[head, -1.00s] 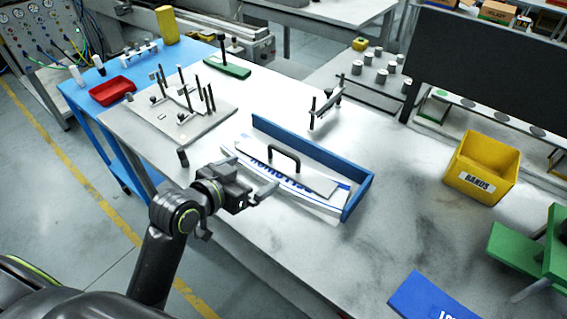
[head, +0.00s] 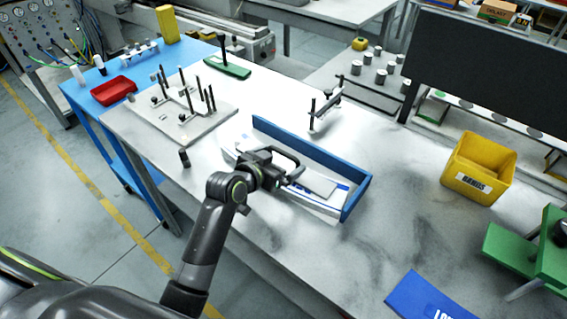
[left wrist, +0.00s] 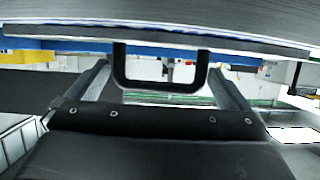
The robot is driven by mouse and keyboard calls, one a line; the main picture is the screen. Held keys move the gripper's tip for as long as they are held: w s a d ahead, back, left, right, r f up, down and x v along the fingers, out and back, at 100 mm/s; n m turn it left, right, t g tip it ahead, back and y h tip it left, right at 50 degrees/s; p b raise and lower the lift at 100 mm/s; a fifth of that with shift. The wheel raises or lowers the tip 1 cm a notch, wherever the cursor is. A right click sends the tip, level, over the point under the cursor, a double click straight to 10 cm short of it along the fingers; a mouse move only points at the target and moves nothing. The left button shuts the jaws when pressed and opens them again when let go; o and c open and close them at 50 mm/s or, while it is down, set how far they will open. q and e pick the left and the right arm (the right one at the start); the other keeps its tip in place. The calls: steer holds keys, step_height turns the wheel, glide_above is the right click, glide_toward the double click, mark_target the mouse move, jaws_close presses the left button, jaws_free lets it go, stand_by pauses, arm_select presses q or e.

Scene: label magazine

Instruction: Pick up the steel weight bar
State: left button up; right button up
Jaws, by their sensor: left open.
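The steel weight bar (head: 319,184) is a flat grey plate with a black arched handle (head: 287,153). It lies on the white labels in the blue-walled label magazine (head: 310,147). My left gripper (head: 290,174) is open at the handle and hides part of the bar in the head view. In the left wrist view the picture is upside down: the handle (left wrist: 160,86) hangs from the bar (left wrist: 160,30) between my two spread fingers. I cannot tell whether a finger touches it. My right gripper is out of view.
A plate with upright pins (head: 185,110) stands to the left on the table. A small dark bracket stand (head: 325,108) is behind the magazine. A yellow bin (head: 478,167) and a green fixture (head: 520,255) are at the right. The table between magazine and bin is clear.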

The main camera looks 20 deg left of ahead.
mark_target(287, 160)
arm_select(q)
steer(key=shift+p+x, duration=0.4)
steer(key=shift+x, duration=1.7)
steer(key=c, duration=1.6)
steer(key=shift+w+r, duration=0.1)
steer(key=shift+r, duration=0.1)
steer(key=shift+c, duration=0.6)
